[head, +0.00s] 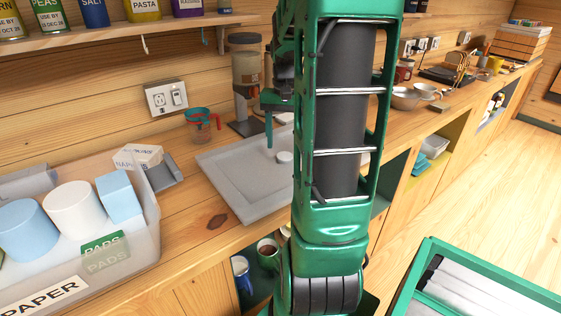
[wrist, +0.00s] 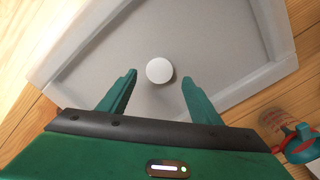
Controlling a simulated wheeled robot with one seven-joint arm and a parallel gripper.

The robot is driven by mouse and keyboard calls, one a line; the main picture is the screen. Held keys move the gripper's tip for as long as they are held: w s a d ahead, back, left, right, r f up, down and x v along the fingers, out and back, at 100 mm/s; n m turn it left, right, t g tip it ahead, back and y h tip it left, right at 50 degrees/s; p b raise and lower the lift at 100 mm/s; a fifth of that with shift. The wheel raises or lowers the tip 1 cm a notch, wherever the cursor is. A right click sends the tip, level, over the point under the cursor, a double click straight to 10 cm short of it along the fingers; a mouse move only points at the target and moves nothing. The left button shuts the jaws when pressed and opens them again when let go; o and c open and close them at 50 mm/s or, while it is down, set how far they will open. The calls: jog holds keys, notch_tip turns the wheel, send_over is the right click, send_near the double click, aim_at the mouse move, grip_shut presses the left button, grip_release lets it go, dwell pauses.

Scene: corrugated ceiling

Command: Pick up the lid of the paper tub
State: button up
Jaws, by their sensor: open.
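The lid (head: 235,178) is a grey rectangular panel with a raised rim, lying flat on the wooden counter. Its round white knob (head: 284,157) also shows in the wrist view (wrist: 159,70). The clear tub marked PAPER (head: 135,245) stands uncovered at the left in the head view. My gripper (wrist: 159,77) is open above the lid, with one green finger on each side of the knob in the wrist view and a gap on both sides. I cannot tell its exact height over the knob. My arm hides part of the gripper and the lid's right side in the head view.
A red and blue measuring cup (head: 203,125) and a dispenser (head: 246,80) stand behind the lid. The tub holds white and blue rolls and boxes. A napkin box (head: 138,157) lies behind it. A shelf (head: 130,33) with cans runs above. Bowls (head: 408,98) stand farther right.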

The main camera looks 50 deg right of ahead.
aim_at(284, 155)
jog(key=shift+s+a+f, duration=0.1)
jog(key=shift+a+f, duration=0.05)
jog(key=shift+f, duration=1.65)
jog(key=c, duration=1.3)
